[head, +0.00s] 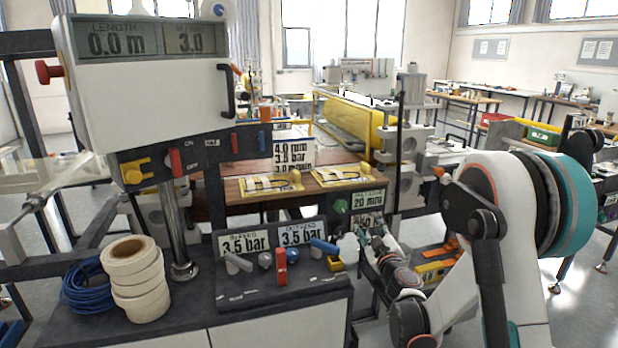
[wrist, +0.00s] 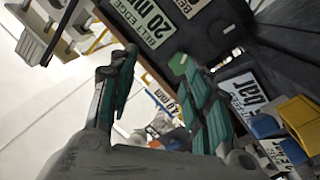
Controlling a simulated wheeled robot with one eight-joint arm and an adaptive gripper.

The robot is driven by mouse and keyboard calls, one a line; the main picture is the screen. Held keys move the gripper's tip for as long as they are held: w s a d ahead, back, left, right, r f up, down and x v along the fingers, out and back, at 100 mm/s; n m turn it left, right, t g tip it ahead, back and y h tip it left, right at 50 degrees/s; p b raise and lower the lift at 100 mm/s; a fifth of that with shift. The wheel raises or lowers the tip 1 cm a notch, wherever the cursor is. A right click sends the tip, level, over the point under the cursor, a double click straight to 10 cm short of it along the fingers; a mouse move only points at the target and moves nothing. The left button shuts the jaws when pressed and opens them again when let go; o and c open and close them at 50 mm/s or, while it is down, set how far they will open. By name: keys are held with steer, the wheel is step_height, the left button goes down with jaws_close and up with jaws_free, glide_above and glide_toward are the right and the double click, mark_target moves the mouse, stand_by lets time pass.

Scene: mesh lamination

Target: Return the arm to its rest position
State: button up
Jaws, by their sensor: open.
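The console (head: 285,290) carries pressure signs, a red lever (head: 281,267) and a blue lever (head: 324,246). White tape rolls (head: 138,290) and a blue cable coil (head: 88,287) lie at left. Yellow packets (head: 271,184) lie on a wooden table. Floor shows at right.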

steer(key=s+d+r+m+h, duration=0.4)
steer(key=s+r, duration=0.1)
steer(key=r, duration=0.5)
steer(key=s+d+r+m+g+h, duration=0.1)
steer(key=s+d+r+m+g, duration=0.1)
steer(key=s, duration=0.3)
steer(key=s+d+r+m+g+h, duration=0.1)
steer(key=s+g, duration=0.1)
steer(key=s, duration=0.4)
steer(key=s+a+f+g+y, duration=0.2)
steer(key=s+a+f+g, duration=0.1)
steer(key=s, duration=1.1)
steer(key=s+a+f+m+g+y, duration=0.1)
steer(key=s+a+f+g, duration=0.3)
steer(key=s, duration=1)
steer(key=shift+a+f+y, duration=0.35)
steer(key=shift+f+y, duration=0.15)
steer(key=shift+f, duration=0.1)
